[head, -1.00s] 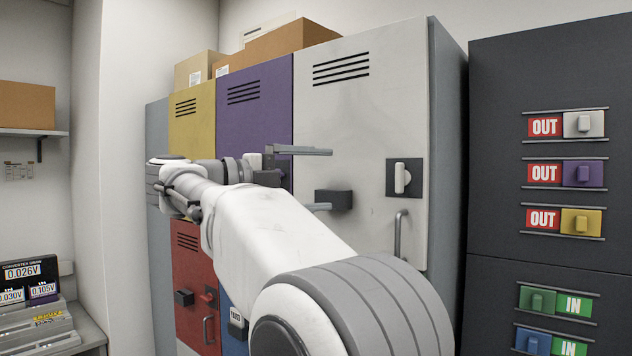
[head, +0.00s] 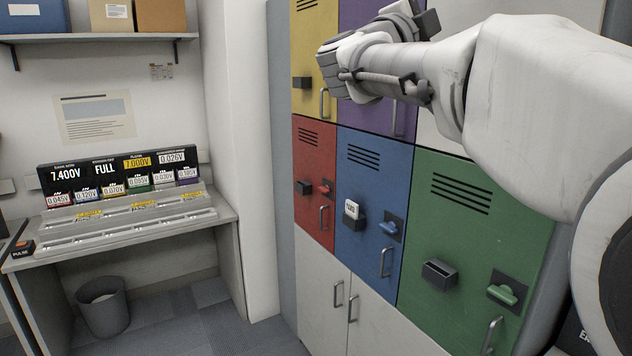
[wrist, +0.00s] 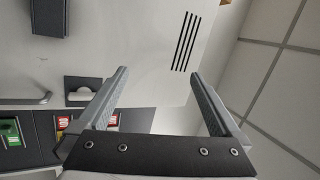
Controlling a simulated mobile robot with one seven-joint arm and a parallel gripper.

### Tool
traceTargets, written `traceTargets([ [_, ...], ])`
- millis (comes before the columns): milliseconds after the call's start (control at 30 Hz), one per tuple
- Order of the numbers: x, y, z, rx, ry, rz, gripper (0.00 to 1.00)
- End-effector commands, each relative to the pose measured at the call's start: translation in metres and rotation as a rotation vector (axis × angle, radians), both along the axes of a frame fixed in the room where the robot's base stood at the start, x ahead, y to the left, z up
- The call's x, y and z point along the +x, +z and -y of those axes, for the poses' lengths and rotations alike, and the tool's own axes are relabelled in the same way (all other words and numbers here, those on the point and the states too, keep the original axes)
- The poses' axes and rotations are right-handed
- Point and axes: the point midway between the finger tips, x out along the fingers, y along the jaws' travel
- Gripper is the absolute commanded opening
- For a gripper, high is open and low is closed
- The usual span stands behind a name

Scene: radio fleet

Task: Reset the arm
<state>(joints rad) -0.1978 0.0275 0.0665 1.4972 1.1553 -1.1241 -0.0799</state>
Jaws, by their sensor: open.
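My gripper (wrist: 160,73) is open in the wrist view, its two fingers apart with nothing between them. Behind them is the light grey locker door (wrist: 140,35) with slotted vents, apart from the fingers as far as I can tell. In the head view my arm (head: 530,110) reaches in from the right, across the upper lockers. Its wrist (head: 350,65) is in front of the yellow (head: 312,50) and purple (head: 372,112) doors. The fingers are mostly hidden there behind the arm.
Red (head: 312,165), blue (head: 375,185) and green (head: 470,240) lockers stand below; a tag (head: 351,210) sits in the blue one's holder. A workbench (head: 120,255) with voltage displays and a bin (head: 103,305) are at left. Floor (head: 240,330) between is clear.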

Motion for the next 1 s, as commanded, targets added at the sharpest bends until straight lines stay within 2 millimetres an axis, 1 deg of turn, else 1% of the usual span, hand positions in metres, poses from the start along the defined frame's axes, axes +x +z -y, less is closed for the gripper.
traceTargets([
  [33, -0.001, 0.004, -0.006, -0.053, 0.053, -0.023, 1.00],
  [100, 0.001, 0.004, -0.018, -0.132, 0.133, -0.065, 1.00],
  [233, 0.000, -0.006, -0.043, -0.270, 0.281, -0.164, 1.00],
  [367, -0.006, -0.031, -0.068, -0.400, 0.416, -0.289, 1.00],
  [467, -0.015, -0.060, -0.084, -0.493, 0.514, -0.403, 1.00],
  [567, -0.029, -0.096, -0.098, -0.577, 0.608, -0.530, 1.00],
  [600, -0.035, -0.113, -0.103, -0.608, 0.643, -0.584, 1.00],
  [667, -0.047, -0.139, -0.108, -0.650, 0.694, -0.670, 1.00],
  [700, -0.056, -0.157, -0.110, -0.676, 0.727, -0.729, 1.00],
  [767, -0.071, -0.186, -0.112, -0.712, 0.774, -0.821, 1.00],
  [800, -0.082, -0.206, -0.113, -0.733, 0.805, -0.885, 1.00],
  [867, -0.100, -0.236, -0.111, -0.760, 0.847, -0.985, 1.00],
  [900, -0.113, -0.256, -0.109, -0.775, 0.874, -1.053, 1.00],
  [967, -0.135, -0.286, -0.105, -0.795, 0.912, -1.157, 1.00],
  [1000, -0.150, -0.306, -0.101, -0.805, 0.935, -1.230, 1.00],
])
